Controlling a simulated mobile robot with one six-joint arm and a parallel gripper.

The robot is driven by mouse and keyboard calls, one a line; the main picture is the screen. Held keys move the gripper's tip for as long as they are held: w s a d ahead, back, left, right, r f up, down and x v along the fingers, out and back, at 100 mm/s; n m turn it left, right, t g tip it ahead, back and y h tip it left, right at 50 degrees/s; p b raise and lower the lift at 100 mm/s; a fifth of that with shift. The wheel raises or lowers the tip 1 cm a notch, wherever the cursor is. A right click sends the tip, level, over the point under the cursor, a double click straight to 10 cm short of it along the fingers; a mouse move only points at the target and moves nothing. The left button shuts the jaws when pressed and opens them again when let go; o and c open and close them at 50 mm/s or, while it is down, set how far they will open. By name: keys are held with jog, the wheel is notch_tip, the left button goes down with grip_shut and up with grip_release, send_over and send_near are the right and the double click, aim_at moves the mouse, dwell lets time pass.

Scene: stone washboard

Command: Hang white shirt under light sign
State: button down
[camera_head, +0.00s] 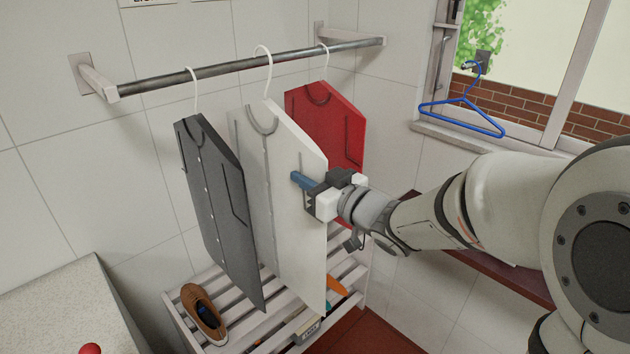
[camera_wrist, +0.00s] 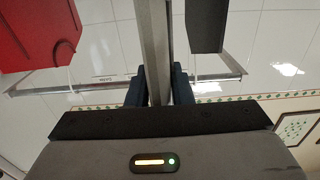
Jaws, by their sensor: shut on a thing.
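The white shirt (camera_head: 285,190) hangs upright on a white hanger (camera_head: 264,60) between the grey and red shirts. My gripper (camera_head: 300,180) is shut on its right side edge. In the wrist view, the shirt (camera_wrist: 154,45) shows edge-on as a pale strip between the fingers (camera_wrist: 158,92). The hanger's hook overlaps the rod (camera_head: 220,70) in the head view; whether it rests on the rod I cannot tell. A wall sign (camera_head: 148,3) is cut off at the top edge, and its word is not readable.
The dark grey shirt (camera_head: 215,190) hangs to the left, the red shirt (camera_head: 325,120) to the right and behind. A blue hanger (camera_head: 465,112) hangs by the window. Below is a slatted rack (camera_head: 262,325) with a brown shoe (camera_head: 203,315).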

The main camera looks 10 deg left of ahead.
aim_at(267, 169)
jog(key=shift+p+x, duration=0.3)
jog(key=shift+x, duration=3.8)
jog(key=shift+p+x, duration=0.75)
jog(key=shift+x, duration=2.2)
notch_tip(267, 169, down, 4)
jog(key=b, duration=0.4)
jog(key=shift+d+r, duration=0.1)
jog(key=c, duration=1.2)
grip_release()
jog(key=shift+s, duration=0.1)
